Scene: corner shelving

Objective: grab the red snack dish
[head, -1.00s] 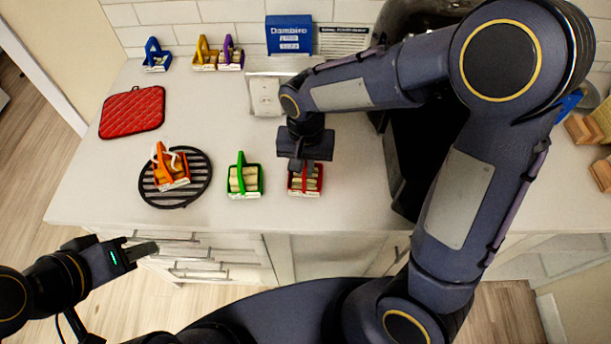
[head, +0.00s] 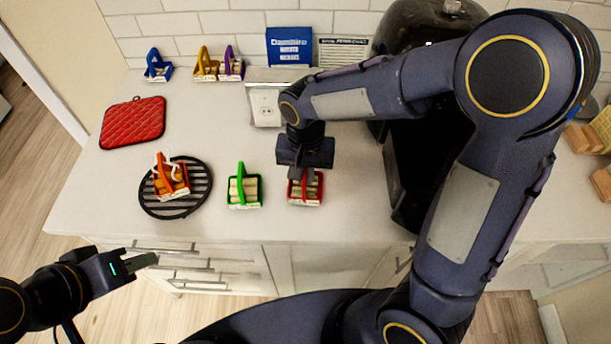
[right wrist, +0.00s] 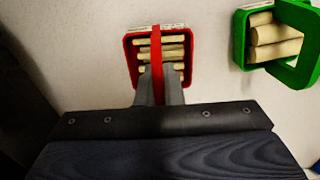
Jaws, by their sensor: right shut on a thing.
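The red snack dish (head: 313,198), a small red basket with a tall handle and pale rolls inside, sits on the white counter. It also shows in the right wrist view (right wrist: 129,50). My right gripper (head: 304,174) is above it, pointing down, with its fingers shut on the dish's red handle. In the right wrist view the fingertips (right wrist: 158,82) are on either side of that handle. My left gripper (head: 143,262) is at the lower left, in front of the counter and away from the dishes. Its finger gap cannot be made out.
A green dish (head: 232,192) stands just left of the red one. An orange dish (head: 172,188) stands on a black round rack (head: 150,207). Blue (head: 158,68), yellow (head: 206,66) and purple (head: 231,68) dishes stand at the back. A red quilted mat (head: 132,122) lies left. A dark appliance (head: 400,165) is close right.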

